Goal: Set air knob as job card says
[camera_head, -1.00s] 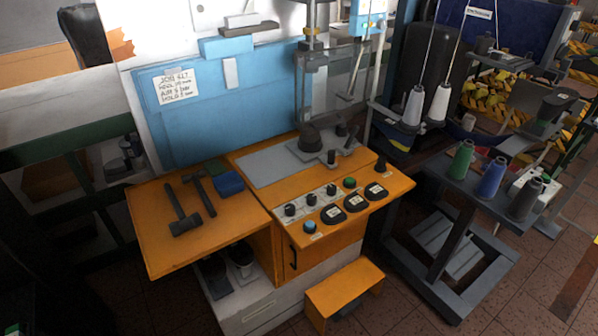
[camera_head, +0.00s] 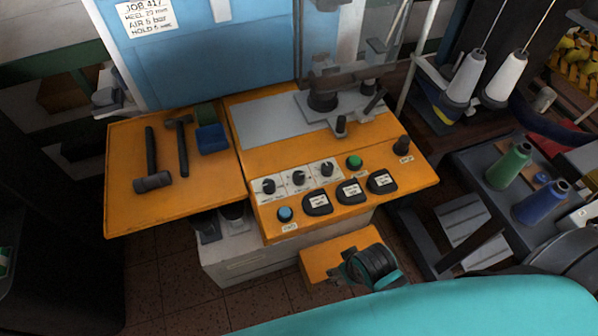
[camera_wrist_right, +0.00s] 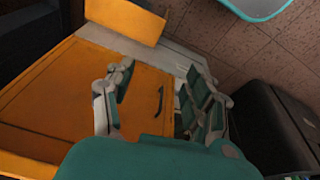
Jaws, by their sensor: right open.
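The job card (camera_head: 146,16) is on the blue panel. It reads JOB 417 with heel, air and hold lines; the air line looks like "AIR 6 bar", but the digit is small. Three black knobs stand in a row on white plates on the orange console: a left knob (camera_head: 268,185), a middle knob (camera_head: 299,178) and a right knob (camera_head: 327,169). Their labels are too small to tell which is air. My right gripper (camera_head: 347,270) is below the console's front edge, apart from the knobs. In the wrist view it is open and empty (camera_wrist_right: 160,78), facing the orange cabinet.
A blue button (camera_head: 285,214), a green button (camera_head: 354,161) and three black gauges (camera_head: 351,191) share the console. Hammers (camera_head: 152,180) lie on the left shelf (camera_head: 120,205). An orange step (camera_head: 325,258) stands below. A thread rack (camera_head: 470,160) stands at the right.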

